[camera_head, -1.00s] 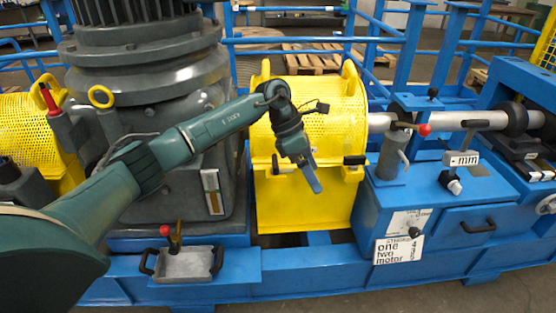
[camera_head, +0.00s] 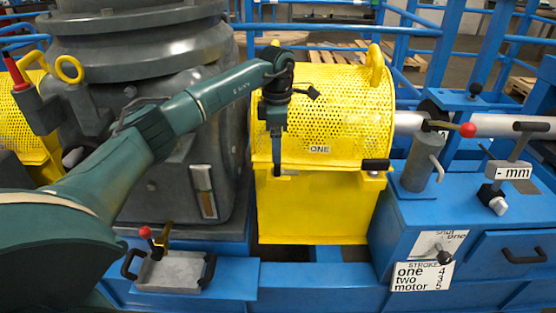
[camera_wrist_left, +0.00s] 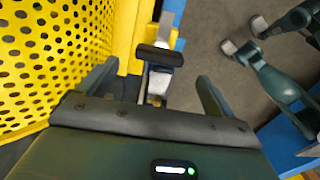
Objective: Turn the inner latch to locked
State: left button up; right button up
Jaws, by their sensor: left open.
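The yellow perforated guard (camera_head: 330,115) marked ONE has two black-handled latches on its front edge. The right latch (camera_head: 376,165) lies horizontal and clear of my arm. The left latch (camera_head: 288,172) is mostly hidden behind my left gripper (camera_head: 276,168). I cannot tell from labels which one is inner. In the left wrist view a black latch handle (camera_wrist_left: 160,56) on a pale metal bracket lies crosswise, ahead of and between the two fingers. My right gripper does not show.
A grey tray with a red-knobbed lever (camera_head: 174,270) stands at the front left. A blue cabinet (camera_head: 475,235) with a red-knobbed lever (camera_head: 450,128) and a stroke sign (camera_head: 423,274) stands to the right. A large grey motor housing (camera_head: 150,60) stands behind my arm.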

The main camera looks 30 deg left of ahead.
pick_arm(q)
notch_tip(320, 180, down, 5)
jog(key=shift+r, duration=0.15)
jog(key=shift+f, duration=0.7)
jog(key=shift+c, duration=0.2)
jog(key=c, duration=0.9)
jog(key=shift+c, duration=0.2)
